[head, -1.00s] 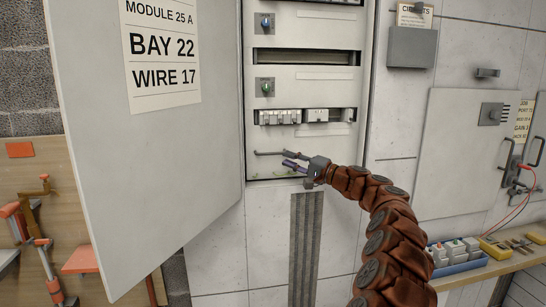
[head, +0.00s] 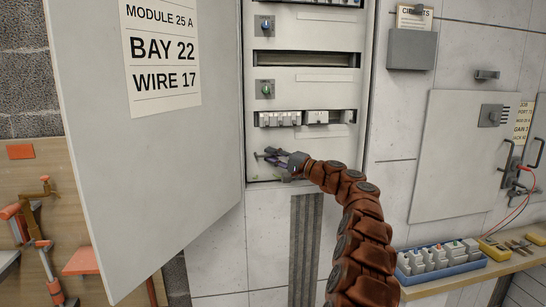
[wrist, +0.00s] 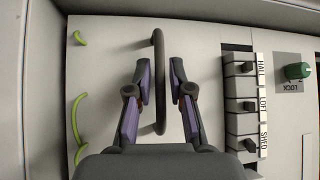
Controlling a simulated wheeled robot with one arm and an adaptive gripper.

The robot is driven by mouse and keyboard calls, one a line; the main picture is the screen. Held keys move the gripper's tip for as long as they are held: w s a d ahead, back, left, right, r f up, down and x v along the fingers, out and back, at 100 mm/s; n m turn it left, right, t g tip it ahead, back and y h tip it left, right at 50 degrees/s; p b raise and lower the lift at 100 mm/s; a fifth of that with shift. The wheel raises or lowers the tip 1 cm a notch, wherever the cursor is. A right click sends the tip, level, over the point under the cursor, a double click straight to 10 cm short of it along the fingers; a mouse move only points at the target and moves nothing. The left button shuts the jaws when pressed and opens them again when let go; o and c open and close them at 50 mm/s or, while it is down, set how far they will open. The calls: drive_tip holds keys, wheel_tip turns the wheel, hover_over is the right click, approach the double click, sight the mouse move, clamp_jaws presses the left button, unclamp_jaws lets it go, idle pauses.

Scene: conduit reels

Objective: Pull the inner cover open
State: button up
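The inner cover (head: 315,98) is a pale panel inside the tall cabinet, with knobs and switches on it; it looks shut. Its dark bar handle (wrist: 158,80) stands on the lower part, and my gripper partly hides it in the head view (head: 258,156). My gripper (head: 272,156) is at the handle. In the wrist view, my gripper (wrist: 159,75) is open, with one purple-and-black finger on each side of the bar and a small gap to it. A green knob marked LOCK (wrist: 297,71) is on the cover, also in the head view (head: 266,90).
The large outer door (head: 150,150), labelled BAY 22, WIRE 17, stands open at left. Switches marked HALL, LOFT and SHED (wrist: 246,103) are right of the handle in the wrist view. Green wire loops (wrist: 77,120) lie opposite. A blue tray (head: 440,266) sits on the right-hand bench.

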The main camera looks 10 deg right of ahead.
drive_tip(key=shift+c, duration=0.2)
clamp_jaws()
drive_tip(key=shift+s, duration=0.1)
